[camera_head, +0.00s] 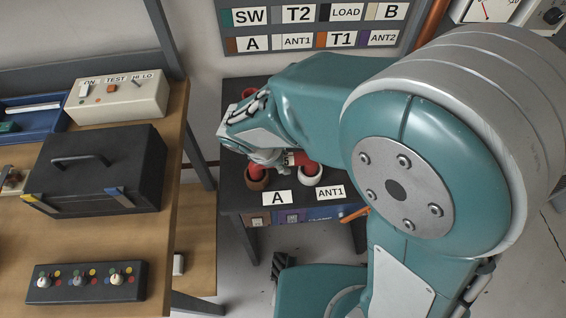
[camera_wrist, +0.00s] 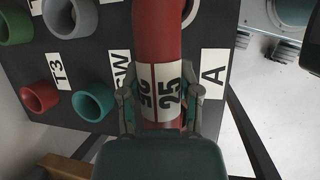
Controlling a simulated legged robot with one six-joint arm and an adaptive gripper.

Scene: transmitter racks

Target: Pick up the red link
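The red link (camera_wrist: 160,40) is a thick red tube with a white label band that reads 25 and another number. In the head view, its red ends (camera_head: 307,165) stand at a brown ring socket (camera_head: 257,179) and a white ring socket (camera_head: 310,176), behind the plates A and ANT1. My gripper (camera_wrist: 163,103) has one finger on each side of the label band, and both fingers appear to touch it. In the head view, my gripper (camera_head: 268,158) is over the link and hides its middle.
The dark socket panel (camera_wrist: 105,55) also bears a red socket (camera_wrist: 39,96), a teal socket (camera_wrist: 93,101), a grey socket (camera_wrist: 70,17) and a green socket (camera_wrist: 14,27). A wooden bench (camera_head: 185,150) with a black case (camera_head: 98,165) and a switch box (camera_head: 118,97) stands to the left.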

